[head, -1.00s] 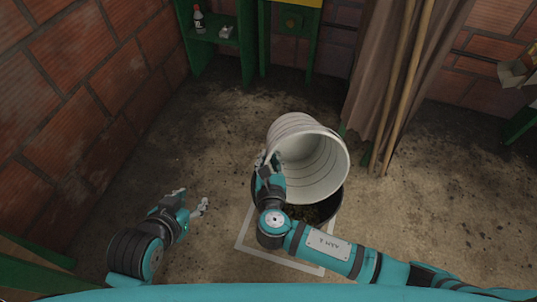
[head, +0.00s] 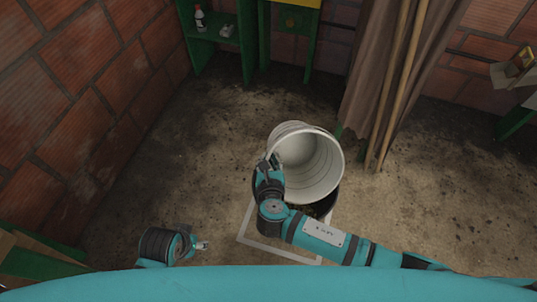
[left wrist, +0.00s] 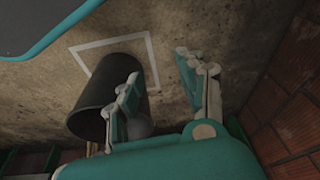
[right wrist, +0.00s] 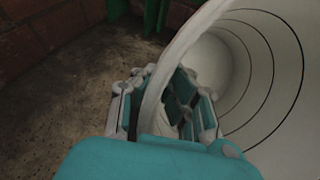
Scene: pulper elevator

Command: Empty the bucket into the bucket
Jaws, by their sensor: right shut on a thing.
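A white bucket (head: 308,163) is tipped on its side with its mouth toward me, above a black bucket (head: 328,204) on the floor. My right gripper (head: 268,165) is shut on the white bucket's rim at its left side. In the right wrist view the rim (right wrist: 172,75) runs between the fingers, and the visible inside of the white bucket looks empty. The black bucket (left wrist: 108,95) also shows in the left wrist view; dark contents show in it in the head view. My left gripper (left wrist: 160,85) is open and empty, apart from both buckets.
A white square outline (head: 262,248) is painted on the floor around the black bucket. Brown cloth and wooden poles (head: 392,95) lean at the back right. A green shelf (head: 222,42) with a bottle (head: 200,20) stands at the back left. The left floor is clear.

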